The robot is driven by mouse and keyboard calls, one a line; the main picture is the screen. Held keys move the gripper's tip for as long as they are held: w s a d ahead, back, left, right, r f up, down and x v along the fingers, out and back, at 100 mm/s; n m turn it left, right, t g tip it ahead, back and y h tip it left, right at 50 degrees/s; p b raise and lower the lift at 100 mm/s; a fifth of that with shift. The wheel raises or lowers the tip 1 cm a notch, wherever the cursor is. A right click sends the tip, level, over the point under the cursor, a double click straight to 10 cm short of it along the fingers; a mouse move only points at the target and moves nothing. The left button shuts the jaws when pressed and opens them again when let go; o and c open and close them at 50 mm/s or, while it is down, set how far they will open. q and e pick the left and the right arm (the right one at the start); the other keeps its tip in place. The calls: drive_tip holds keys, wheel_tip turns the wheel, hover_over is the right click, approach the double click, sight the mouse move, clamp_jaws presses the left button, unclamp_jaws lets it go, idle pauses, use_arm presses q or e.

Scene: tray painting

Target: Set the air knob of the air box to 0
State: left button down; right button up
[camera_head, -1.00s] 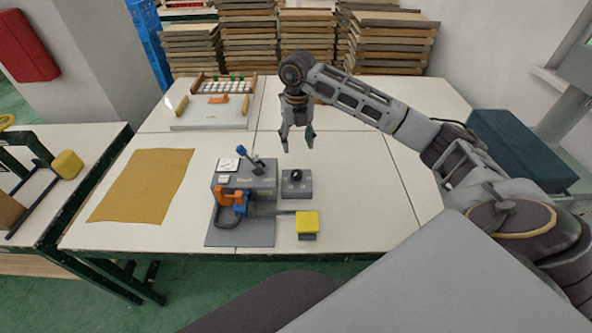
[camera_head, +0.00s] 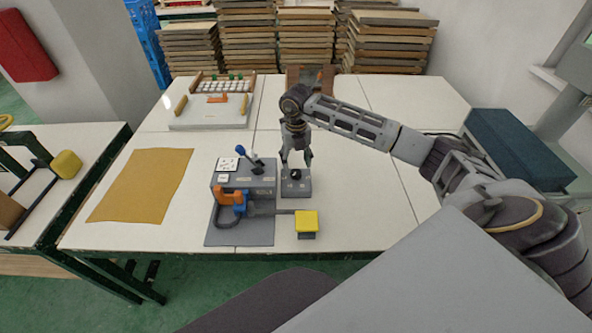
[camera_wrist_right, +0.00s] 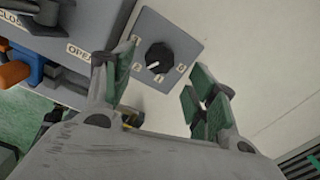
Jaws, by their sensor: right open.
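The air box is a small grey box (camera_head: 297,188) on the table, right of the larger grey machine, with a black round air knob (camera_head: 296,174) on its top. In the right wrist view the knob (camera_wrist_right: 159,57) sits on the grey plate (camera_wrist_right: 185,30) with number marks around it. Its white pointer line is toward the lower left, near the "2". My right gripper (camera_head: 296,164) is open above the box. In the right wrist view its fingers (camera_wrist_right: 160,95) are apart, either side of the lower part of the plate, and do not touch the knob. My left gripper is not in view.
Left of the box stands the grey machine (camera_head: 262,192) with a blue-tipped lever (camera_head: 241,151) and an orange-and-blue part. A yellow block (camera_head: 306,222) is in front. A tan sheet (camera_head: 145,185) lies at left. The table right of the box is clear.

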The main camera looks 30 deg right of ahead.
sight(296, 172)
wheel_tip(296, 172, down, 4)
drive_tip(key=shift+f, duration=0.4)
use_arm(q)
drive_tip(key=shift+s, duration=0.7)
use_arm(e)
drive_tip(key=shift+f, duration=0.1)
